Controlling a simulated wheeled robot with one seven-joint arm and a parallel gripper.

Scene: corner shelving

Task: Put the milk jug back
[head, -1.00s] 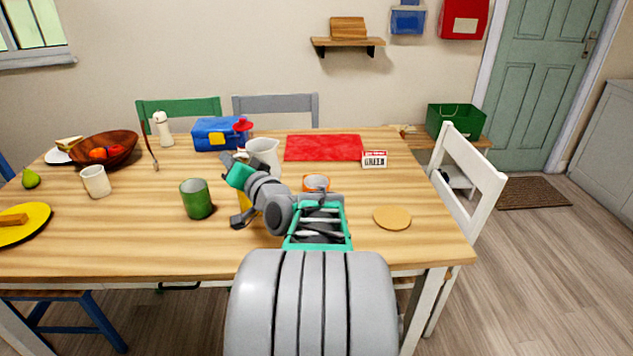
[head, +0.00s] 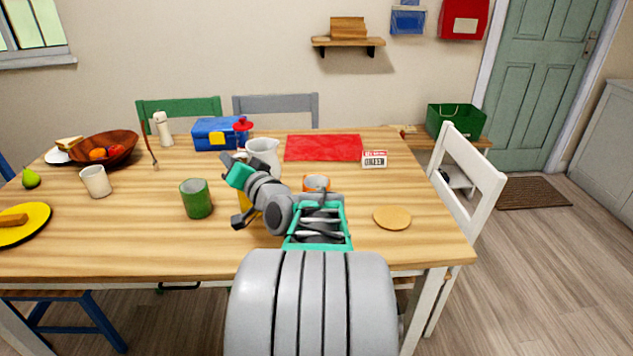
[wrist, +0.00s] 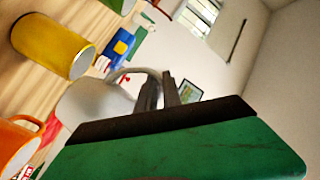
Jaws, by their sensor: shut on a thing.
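The white milk jug (head: 262,148) is near the middle of the table, just beyond my arm in the head view. My arm hides its lower part, so I cannot tell whether its base touches the table. In the wrist view the jug (wrist: 85,103) lies at the left of the fingers, with its curved handle reaching between them. My gripper (wrist: 160,92) is shut on that handle. In the head view my arm mostly hides the fingers.
A green cup (head: 196,199), a yellow cup (wrist: 52,46) and an orange cup (head: 316,183) stand close by. A red mat (head: 323,148), a small sign (head: 374,160) and a round coaster (head: 392,219) are to the right. A blue box (head: 219,133) stands behind.

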